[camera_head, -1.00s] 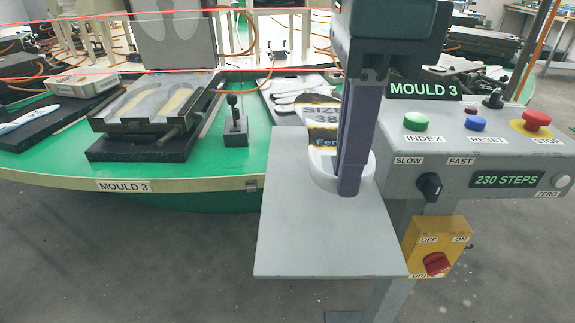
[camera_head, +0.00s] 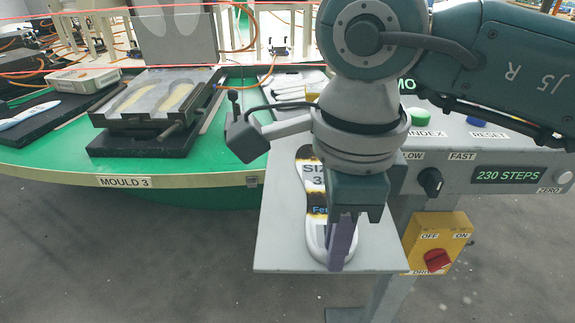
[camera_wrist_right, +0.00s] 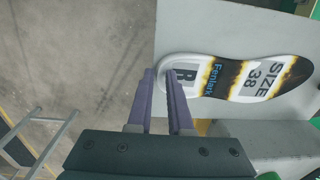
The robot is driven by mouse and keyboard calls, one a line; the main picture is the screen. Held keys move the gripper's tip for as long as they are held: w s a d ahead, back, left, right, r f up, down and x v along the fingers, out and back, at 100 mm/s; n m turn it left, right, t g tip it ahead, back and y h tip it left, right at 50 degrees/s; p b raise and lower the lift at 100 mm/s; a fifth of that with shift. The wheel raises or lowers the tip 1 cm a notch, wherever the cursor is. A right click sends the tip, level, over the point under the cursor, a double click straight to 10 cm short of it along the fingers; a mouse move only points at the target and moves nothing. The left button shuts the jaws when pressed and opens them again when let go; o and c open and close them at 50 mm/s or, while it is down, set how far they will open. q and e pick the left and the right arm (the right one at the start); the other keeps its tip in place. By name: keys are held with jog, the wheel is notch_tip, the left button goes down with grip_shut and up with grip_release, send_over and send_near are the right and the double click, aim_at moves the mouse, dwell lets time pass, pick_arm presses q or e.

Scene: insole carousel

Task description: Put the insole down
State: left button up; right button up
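The insole (camera_head: 317,232) is white-edged with a black, yellow and white "SIZE 38" label. It lies along the grey plate (camera_head: 277,235), its heel near the front edge; whether it fully touches the plate is unclear. My right gripper (camera_head: 341,258) is at the heel, pointing down. In the right wrist view, its purple fingers (camera_wrist_right: 162,76) stand either side of the heel rim of the insole (camera_wrist_right: 235,78), seemingly closed on it, and an "R" shows on the heel. My wrist hides part of the insole in the head view. My left gripper is not in view.
The control box with its display (camera_head: 508,176) stands right of the plate, above a yellow switch box (camera_head: 437,243). The green carousel (camera_head: 60,157) with a mould (camera_head: 150,98) and a lever (camera_head: 233,97) is left and behind. The plate's left side is bare.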

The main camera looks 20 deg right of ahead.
jog(key=o, duration=0.3)
